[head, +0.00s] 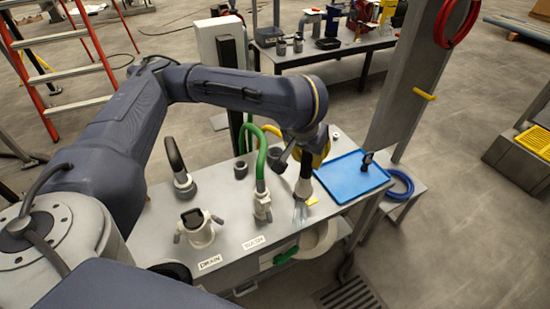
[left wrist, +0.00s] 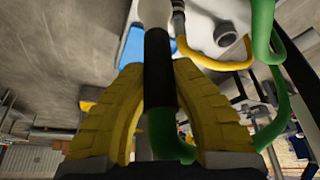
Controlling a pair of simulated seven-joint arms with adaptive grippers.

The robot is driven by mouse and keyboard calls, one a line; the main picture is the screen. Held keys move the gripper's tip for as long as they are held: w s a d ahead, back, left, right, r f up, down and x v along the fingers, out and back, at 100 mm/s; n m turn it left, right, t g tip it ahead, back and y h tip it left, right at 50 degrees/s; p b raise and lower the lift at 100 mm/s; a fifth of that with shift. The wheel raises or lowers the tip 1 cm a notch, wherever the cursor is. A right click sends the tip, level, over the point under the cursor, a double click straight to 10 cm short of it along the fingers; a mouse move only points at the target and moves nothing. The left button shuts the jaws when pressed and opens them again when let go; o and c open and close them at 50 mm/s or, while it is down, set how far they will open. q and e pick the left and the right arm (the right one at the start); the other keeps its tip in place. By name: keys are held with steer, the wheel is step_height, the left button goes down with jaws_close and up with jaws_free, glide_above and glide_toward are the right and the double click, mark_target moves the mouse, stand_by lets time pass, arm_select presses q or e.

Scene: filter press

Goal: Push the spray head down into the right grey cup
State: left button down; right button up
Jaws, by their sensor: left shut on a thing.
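My left gripper (head: 311,158) has yellow finger pads. In the left wrist view it (left wrist: 160,75) is shut on the black grip of the spray head (left wrist: 158,85). In the head view the pale nozzle end of the spray head (head: 304,188) points down over the bench, with a faint clear spray below it. Two grey cups stand on the bench left of the gripper: the left one (head: 240,169) and the right one (head: 274,156). The spray head is apart from both. One grey cup (left wrist: 226,36) shows in the left wrist view. My right gripper is not in view.
A green hose (head: 262,150) rises from a white fitting beside the gripper, and a yellow hose (head: 271,130) runs behind it. A blue tray (head: 345,182) with a black item lies right. A white drain fitting (head: 199,232) stands at front left. A white basin (head: 322,238) sits below the bench edge.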

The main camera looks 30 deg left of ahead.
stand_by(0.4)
arm_select(q)
steer(key=w+d, duration=0.1)
steer(key=d, duration=1)
steer(key=w+a+n+y, duration=0.1)
steer(key=w+a+n, duration=0.4)
steer(key=w, duration=0.8)
steer(key=w+a+f+n+g+y, duration=0.1)
steer(key=w+a+f+n, duration=0.1)
steer(key=a, duration=0.8)
steer(key=w+a+f+n+y, duration=0.1)
steer(key=w+a+f, duration=0.15)
steer(key=a, duration=0.75)
steer(key=w+a+f+n+g+y, duration=0.1)
steer(key=w+a+n, duration=0.15)
steer(key=a, duration=0.75)
step_height(320, 180, down, 6)
steer(key=shift+m, duration=0.35)
step_height(320, 180, down, 6)
steer(key=shift+f, duration=0.25)
stand_by(0.9)
